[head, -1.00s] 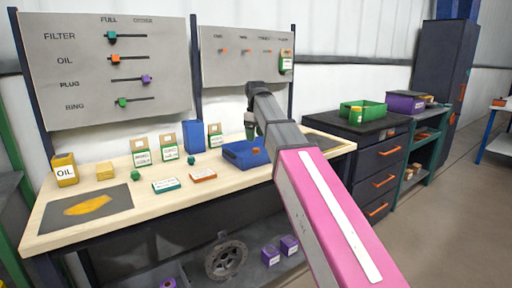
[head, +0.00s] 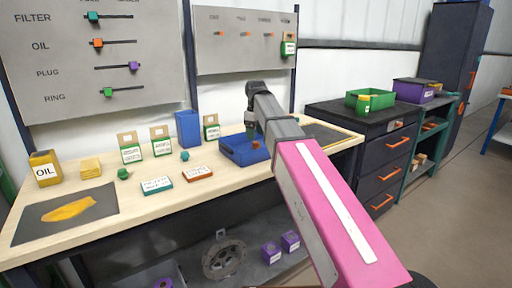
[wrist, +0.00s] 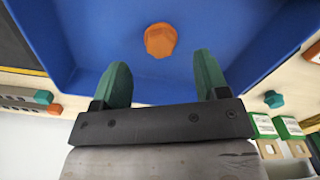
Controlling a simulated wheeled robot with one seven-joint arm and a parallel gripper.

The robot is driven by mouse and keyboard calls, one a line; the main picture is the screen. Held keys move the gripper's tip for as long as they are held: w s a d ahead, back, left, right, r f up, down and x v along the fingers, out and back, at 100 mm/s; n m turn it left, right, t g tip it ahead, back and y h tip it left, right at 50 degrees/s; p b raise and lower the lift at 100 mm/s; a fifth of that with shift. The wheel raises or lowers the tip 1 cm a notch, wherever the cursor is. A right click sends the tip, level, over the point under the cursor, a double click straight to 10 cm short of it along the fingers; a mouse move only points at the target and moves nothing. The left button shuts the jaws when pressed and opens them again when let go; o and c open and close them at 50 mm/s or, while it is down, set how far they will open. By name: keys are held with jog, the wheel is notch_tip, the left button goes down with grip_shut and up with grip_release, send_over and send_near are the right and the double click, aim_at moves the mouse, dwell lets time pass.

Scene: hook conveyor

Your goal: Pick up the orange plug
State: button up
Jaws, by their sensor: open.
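The orange plug (wrist: 160,40) lies inside the blue tray (wrist: 90,30), seen in the wrist view. In the head view the tray (head: 236,153) stands on the workbench, and I cannot clearly make out the plug there. My gripper (wrist: 161,62) is open, with its two green fingers apart and nothing between them. In the wrist view the plug shows just past the fingertips, roughly centred between them. In the head view my gripper (head: 251,132) is over the tray, partly hidden by my arm.
A blue box (head: 188,128) and green-and-white cartons stand behind the tray. Teal (head: 156,186) and orange-brown (head: 198,173) labelled boxes lie left of it. Small green (head: 123,174) and teal (head: 184,156) pieces are on the bench. A yellow OIL box (head: 45,168) stands at far left. The tray walls surround the plug.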

aim_at(256, 142)
notch_tip(256, 142, down, 5)
jog(key=shift+s, duration=0.1)
jog(key=c, duration=1)
